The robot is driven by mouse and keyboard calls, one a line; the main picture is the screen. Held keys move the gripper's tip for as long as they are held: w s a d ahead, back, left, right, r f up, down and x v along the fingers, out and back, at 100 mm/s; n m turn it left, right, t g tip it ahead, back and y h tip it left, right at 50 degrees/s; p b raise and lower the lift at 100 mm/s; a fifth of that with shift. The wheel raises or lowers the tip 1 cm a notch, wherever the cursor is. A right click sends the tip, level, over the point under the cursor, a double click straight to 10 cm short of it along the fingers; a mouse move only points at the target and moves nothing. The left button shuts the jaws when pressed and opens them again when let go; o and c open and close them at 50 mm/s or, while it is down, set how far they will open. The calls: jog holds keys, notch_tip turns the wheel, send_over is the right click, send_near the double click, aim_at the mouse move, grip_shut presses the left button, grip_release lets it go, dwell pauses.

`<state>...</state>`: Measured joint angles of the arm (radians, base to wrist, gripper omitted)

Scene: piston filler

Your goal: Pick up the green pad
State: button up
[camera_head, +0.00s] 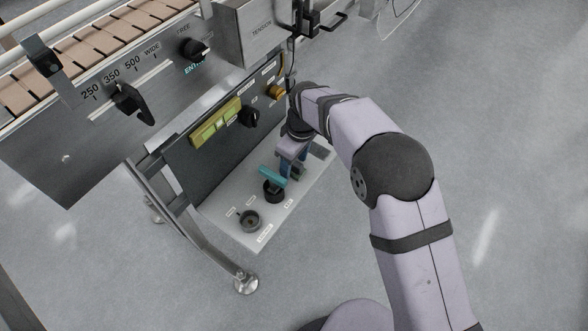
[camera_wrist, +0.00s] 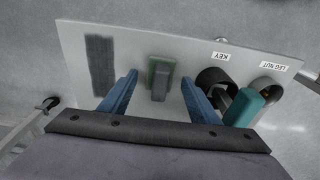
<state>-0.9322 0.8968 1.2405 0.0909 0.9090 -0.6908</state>
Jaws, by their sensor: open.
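The green pad (camera_wrist: 153,77) shows in the wrist view as a small block, green along its edges with a grey-green face. It is on the pale shelf (camera_wrist: 210,52). My gripper (camera_wrist: 159,79) is open, with its two blue fingers on either side of the pad in the picture. A gap shows on each side, and neither finger appears to touch it. How far the tips are above the shelf is hard to tell. In the head view my gripper (camera_head: 292,165) is low over the shelf (camera_head: 226,230), and the pad is hidden.
A black cup (camera_wrist: 208,76) labelled KEY holds a teal-handled key (camera_wrist: 246,107), close to my right finger. The LEG NUT cup (camera_wrist: 265,84) is beyond it. A dark grey patch (camera_wrist: 100,65) lies left. The control panel (camera_head: 190,158) rises behind the shelf.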

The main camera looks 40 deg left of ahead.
jog(key=shift+c, duration=0.7)
jog(key=c, duration=1)
notch_tip(320, 180, up, 10)
jog(key=p, duration=0.3)
jog(key=shift+p, duration=0.3)
jog(key=shift+o, duration=0.9)
jog(key=shift+c, duration=0.4)
